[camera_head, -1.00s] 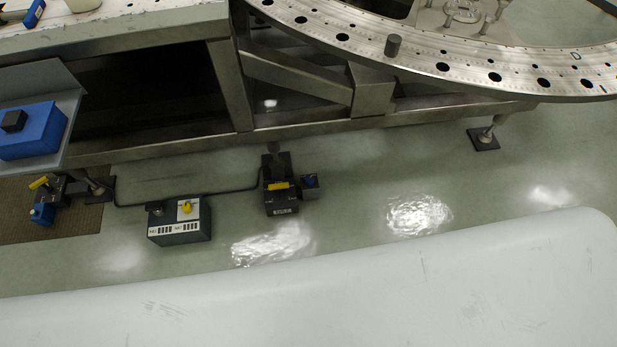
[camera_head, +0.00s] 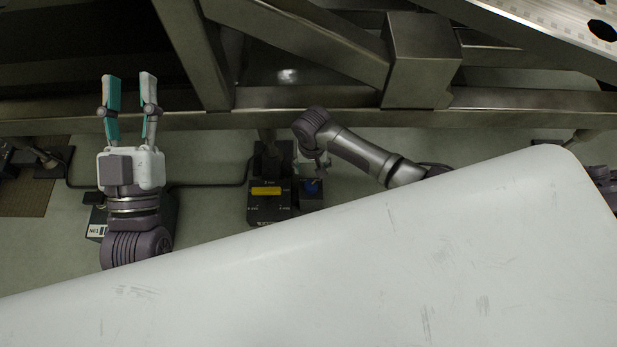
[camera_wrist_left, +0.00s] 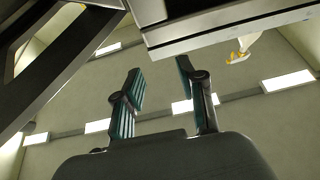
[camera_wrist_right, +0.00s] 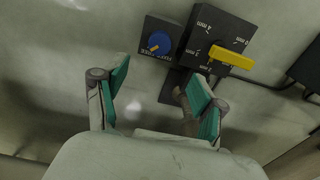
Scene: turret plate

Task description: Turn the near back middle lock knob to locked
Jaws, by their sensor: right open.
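The black foot unit (camera_head: 271,208) stands on the floor by the frame and carries a yellow bar handle (camera_head: 266,190). A round blue knob (camera_head: 312,186) sits on a small box at its right. In the right wrist view the blue knob (camera_wrist_right: 158,43) has a yellow pointer, beside the yellow handle (camera_wrist_right: 232,60) with its mm marks. My right gripper (camera_wrist_right: 158,80) is open and empty, apart from the knob, which shows beyond and between its fingers. In the head view that gripper is hard to make out. My left gripper (camera_head: 128,82) is open and empty, pointing at the frame.
A steel frame beam (camera_head: 340,97) crosses above the floor, with a diagonal brace and leg over it. A dark box (camera_head: 160,220) is partly behind my left arm. A cable (camera_head: 215,183) runs along the floor. A large pale surface fills the front.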

